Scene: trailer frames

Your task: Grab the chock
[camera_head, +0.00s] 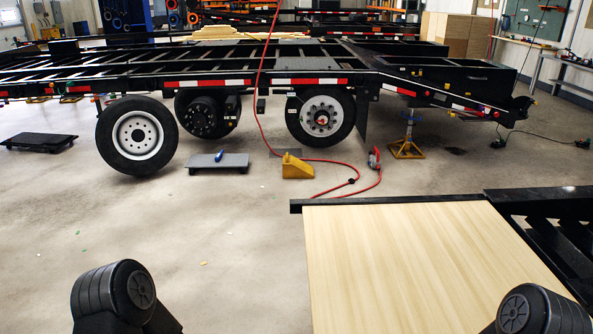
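A yellow wedge-shaped chock (297,167) sits on the concrete floor ahead, in front of the trailer's right-hand wheel (321,117). It stands apart from that wheel, beside a red hose (333,163). My two arms show only as dark rounded joints at the bottom left and bottom right. Neither of my grippers is in view, and both are far from the chock in this picture.
A wooden deck panel (405,265) with a black frame edge fills the near right. A loose wheel (137,136) stands left of a low grey creeper (219,162). A yellow jack stand (407,149) is at right. The near left floor is mostly clear.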

